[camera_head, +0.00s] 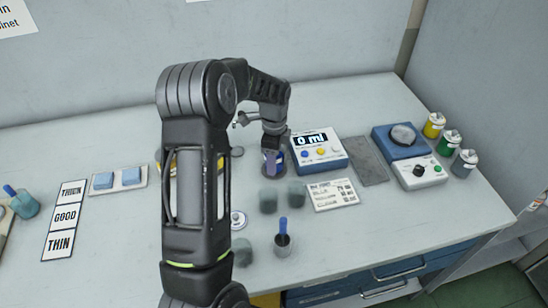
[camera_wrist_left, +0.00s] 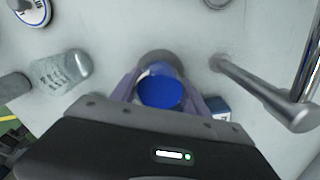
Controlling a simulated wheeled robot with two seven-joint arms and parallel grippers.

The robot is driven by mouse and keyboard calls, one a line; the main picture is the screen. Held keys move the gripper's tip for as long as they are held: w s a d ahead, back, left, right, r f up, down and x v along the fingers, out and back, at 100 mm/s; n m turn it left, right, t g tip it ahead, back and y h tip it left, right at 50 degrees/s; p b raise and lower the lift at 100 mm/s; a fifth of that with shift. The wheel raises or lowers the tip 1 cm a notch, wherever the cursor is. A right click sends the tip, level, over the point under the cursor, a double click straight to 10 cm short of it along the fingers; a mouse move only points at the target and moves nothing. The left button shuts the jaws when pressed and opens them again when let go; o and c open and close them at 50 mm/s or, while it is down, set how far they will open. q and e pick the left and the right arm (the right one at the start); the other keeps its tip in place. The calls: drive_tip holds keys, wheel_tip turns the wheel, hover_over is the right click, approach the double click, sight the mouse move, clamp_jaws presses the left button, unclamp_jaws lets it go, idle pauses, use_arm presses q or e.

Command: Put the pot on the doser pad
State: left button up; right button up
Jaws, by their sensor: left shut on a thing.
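The pot (camera_wrist_left: 160,92), with a bright blue round top face, sits between the purple-grey fingers of my left gripper (camera_wrist_left: 160,95) in the left wrist view. The left gripper (camera_head: 273,155) is shut on it. In the head view the pot (camera_head: 280,158) is mostly hidden by the fingers, just left of the doser (camera_head: 318,151), whose display reads 0 ml. A grey round pad (camera_wrist_left: 160,57) shows partly behind the pot in the left wrist view. I cannot tell whether the pot touches the pad. My right gripper is out of view.
Several grey-green cups (camera_head: 268,200) and a cup with a blue handle (camera_head: 283,243) stand in front. A printed card (camera_head: 333,195) lies right of them. A metal rod (camera_wrist_left: 262,90) reaches close on the right in the wrist view. Coloured bottles (camera_head: 449,143) stand far right.

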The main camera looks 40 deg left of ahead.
use_arm(q)
drive_tip(key=shift+f, duration=0.35)
idle(0.6)
drive_tip(key=o, duration=1.6)
drive_tip(key=shift+o, duration=0.2)
drive_tip(key=o, duration=0.4)
wheel_tip(320, 180, up, 11)
drive_tip(key=p, duration=0.6)
drive_tip(key=shift+p, duration=0.3)
